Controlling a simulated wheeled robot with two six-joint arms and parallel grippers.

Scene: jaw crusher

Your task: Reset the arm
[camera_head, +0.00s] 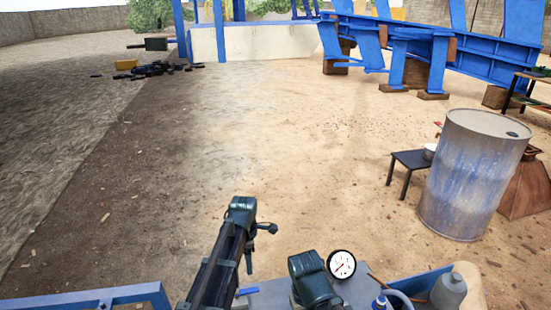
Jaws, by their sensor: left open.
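My left arm rises from the bottom of the head view, a dark, narrow link tilted up and to the right. My left gripper (267,229) is small and dark in this view, beside the upper end of that link. It is open, and I see nothing held in it. It is over the sandy ground, apart from the objects farther out. A dark rounded part at the bottom centre looks like part of my right arm. No right gripper shows.
A gauge (341,264) and a grey bottle (448,291) are close at the bottom right. A rusty blue-white drum (470,175) stands at right beside a small dark table (411,160). Blue steel beams (460,55) stand behind. The middle ground is clear.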

